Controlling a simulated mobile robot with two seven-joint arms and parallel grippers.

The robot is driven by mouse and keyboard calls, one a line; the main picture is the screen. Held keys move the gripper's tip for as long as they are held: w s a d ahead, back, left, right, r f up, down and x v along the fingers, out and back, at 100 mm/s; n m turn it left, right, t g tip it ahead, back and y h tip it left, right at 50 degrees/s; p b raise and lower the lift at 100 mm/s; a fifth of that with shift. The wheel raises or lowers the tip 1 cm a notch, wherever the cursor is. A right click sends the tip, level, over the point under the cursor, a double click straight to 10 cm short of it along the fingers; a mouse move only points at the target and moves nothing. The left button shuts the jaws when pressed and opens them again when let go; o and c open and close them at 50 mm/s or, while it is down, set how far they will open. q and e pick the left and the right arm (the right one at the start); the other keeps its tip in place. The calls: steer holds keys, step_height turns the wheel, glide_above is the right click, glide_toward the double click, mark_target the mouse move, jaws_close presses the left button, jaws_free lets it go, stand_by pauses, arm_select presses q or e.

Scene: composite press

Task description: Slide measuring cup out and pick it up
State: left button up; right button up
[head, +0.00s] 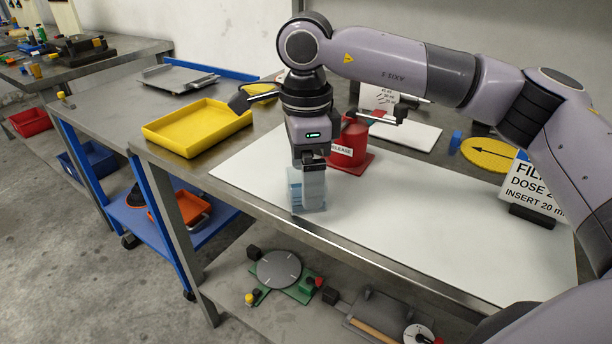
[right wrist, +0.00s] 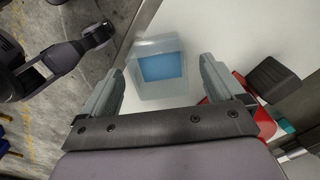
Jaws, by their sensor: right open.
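The measuring cup (head: 309,190) is a clear, boxy cup with blue in it. It stands upright at the front edge of the white-topped bench, and I cannot tell whether it overhangs. My right gripper (head: 314,172) points down over it, open. In the right wrist view the cup (right wrist: 157,68) shows between and just beyond the spread fingertips (right wrist: 161,78), with the bench edge running beside it. I see no clear grip on the cup. The finger nearer the head camera hides part of the cup's upper side.
A red block labelled RELEASE (head: 350,146) stands close behind the cup. A yellow tray (head: 197,128) is to the left, and a dose sign (head: 535,185) to the right. The white sheet (head: 430,220) is clear to the right of the cup. A lower shelf (head: 228,284) holds several fixtures.

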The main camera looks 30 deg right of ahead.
step_height(320, 180, up, 6)
steer(key=shift+f, duration=0.1)
stand_by(0.4)
